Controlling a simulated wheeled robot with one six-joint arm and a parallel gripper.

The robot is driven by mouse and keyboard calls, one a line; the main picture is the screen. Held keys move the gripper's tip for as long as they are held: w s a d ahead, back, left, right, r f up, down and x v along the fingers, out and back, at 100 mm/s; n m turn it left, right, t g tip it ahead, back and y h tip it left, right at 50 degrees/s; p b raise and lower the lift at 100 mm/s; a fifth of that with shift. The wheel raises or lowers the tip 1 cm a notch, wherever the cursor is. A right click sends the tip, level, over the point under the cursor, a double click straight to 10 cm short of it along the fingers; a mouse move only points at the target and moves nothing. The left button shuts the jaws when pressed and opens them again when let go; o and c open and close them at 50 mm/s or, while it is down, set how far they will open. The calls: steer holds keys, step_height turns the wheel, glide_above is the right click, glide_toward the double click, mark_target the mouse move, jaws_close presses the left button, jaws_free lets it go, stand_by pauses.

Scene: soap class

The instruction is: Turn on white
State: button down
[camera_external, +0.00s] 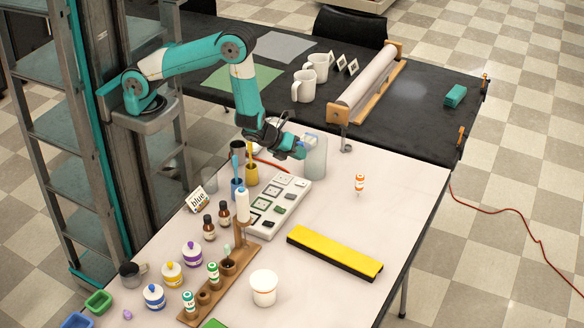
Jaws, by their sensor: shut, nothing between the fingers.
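A white panel (290,203) with several square switches or plates, some white and some green or dark, lies on the white table left of its middle. Which one is the white switch, and whether any is lit, is too small to tell. My gripper (300,151) is shut and empty. It hangs above the table beyond the panel's far end, at the upper left side of a pale grey cylindrical container (314,160). I cannot tell whether it touches the container.
Cups with brushes (251,174) and brown bottles (209,227) stand left of the panel. A wooden rack (220,283) with small bottles is nearer. The right table side is mostly clear.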

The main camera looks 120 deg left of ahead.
mark_target(301, 182)
steer(key=f+b, duration=0.1)
steer(key=f, duration=0.1)
steer(key=f+b, duration=0.2)
steer(key=f, duration=0.1)
steer(key=w+f+b, duration=0.1)
steer(key=f+b, duration=0.1)
steer(key=shift+f, duration=0.3)
steer(key=shift+f+b, duration=0.1)
steer(key=shift+b, duration=0.2)
stand_by(1.4)
steer(key=shift+f, duration=0.3)
steer(key=shift+f+b, duration=0.3)
steer(key=shift+b, duration=0.1)
stand_by(0.4)
steer(key=shift+r, duration=0.1)
steer(key=shift+r+p, duration=0.65)
steer(key=shift+r, duration=0.1)
steer(key=r+p, duration=0.4)
steer(key=r, duration=0.1)
steer(key=shift+s, duration=0.35)
steer(key=shift+f, duration=0.1)
